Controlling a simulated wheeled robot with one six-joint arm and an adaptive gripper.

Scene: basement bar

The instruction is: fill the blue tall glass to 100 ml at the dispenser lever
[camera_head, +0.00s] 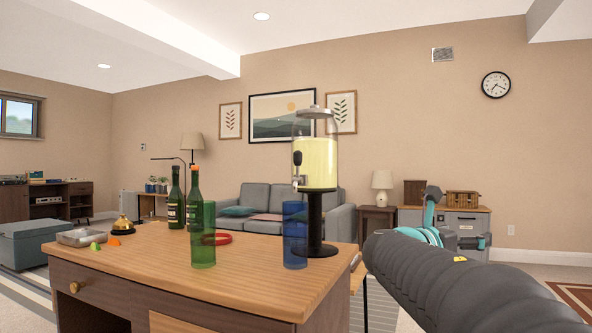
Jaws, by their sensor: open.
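The blue tall glass (295,246) stands upright near the right end of the wooden desk, just left of the dispenser's black stand. It overlaps the stand's base in the picture. No yellow liquid shows inside it. The dispenser (320,165) has a clear tank with pale yellow liquid on a black post. Its dark tap with the lever (298,171) is on the tank's left side, roughly above the glass; I cannot tell if they line up in depth. My gripper (462,216) is open and empty, right of the desk, apart from glass and dispenser. My arm partly hides it.
A green tall glass (203,246) stands left of the blue one. The desk's front (210,284) is mostly clear.

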